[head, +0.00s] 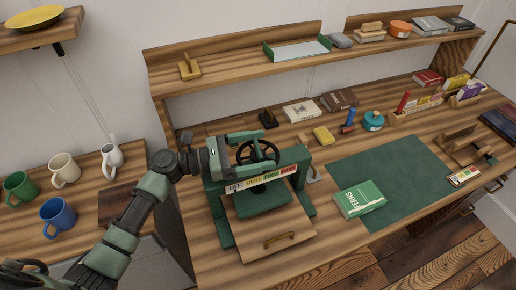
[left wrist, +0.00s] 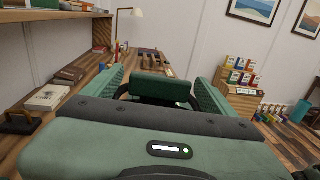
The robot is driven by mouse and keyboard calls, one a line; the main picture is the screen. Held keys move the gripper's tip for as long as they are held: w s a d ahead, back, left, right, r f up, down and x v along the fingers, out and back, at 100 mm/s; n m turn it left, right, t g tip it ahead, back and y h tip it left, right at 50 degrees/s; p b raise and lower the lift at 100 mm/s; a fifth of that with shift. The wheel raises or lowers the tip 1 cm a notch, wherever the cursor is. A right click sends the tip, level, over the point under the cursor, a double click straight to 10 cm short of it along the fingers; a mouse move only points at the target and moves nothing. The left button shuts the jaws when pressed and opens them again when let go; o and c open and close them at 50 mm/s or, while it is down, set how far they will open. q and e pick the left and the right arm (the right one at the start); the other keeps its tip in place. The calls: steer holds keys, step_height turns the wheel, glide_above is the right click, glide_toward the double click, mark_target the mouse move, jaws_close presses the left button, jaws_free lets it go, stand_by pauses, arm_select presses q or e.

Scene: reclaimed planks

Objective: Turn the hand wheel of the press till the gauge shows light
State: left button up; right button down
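The green press (head: 292,158) stands on the wooden bench, with a dark hand wheel (head: 262,151) on top. Its gauge strip (head: 262,179) runs along the front in white, yellow, green and red sections; the white one seems to read OFF. I cannot make out a pointer. My left gripper (head: 247,154) is level with the wheel from the left, its fingers apart with the near part of the wheel between them. In the left wrist view the fingers (left wrist: 160,88) stand wide on both sides of the dark wheel rim; contact cannot be told. My right gripper is not in view.
A wooden board with a handle (head: 270,232) lies at the press's front. Mugs (head: 58,215) stand on the left counter.

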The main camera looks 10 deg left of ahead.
arm_select(q)
steer(key=c, duration=1.2)
steer(key=m+g+b, duration=0.1)
steer(key=m+g+h+b, duration=0.1)
steer(key=g+b, duration=0.1)
steer(key=g, duration=0.1)
steer(key=shift+w+f+m+h, duration=0.1)
steer(key=shift+f+m+h, duration=0.2)
steer(key=shift+m, duration=0.1)
steer(key=shift+c, duration=0.2)
steer(key=m+g+b, duration=0.1)
steer(key=g+b, duration=0.1)
steer(key=g, duration=0.1)
steer(key=m+g+b, duration=0.2)
steer(key=shift+r+m+g, duration=0.15)
steer(key=shift+m+g, duration=0.15)
steer(key=shift+g, duration=0.1)
steer(key=shift+r+m+g+b, duration=0.1)
steer(key=shift+m+g+b, duration=0.65)
steer(key=shift+g, duration=0.45)
steer(key=o, duration=1.4)
steer(key=shift+c, duration=0.2)
steer(key=shift+a, duration=0.1)
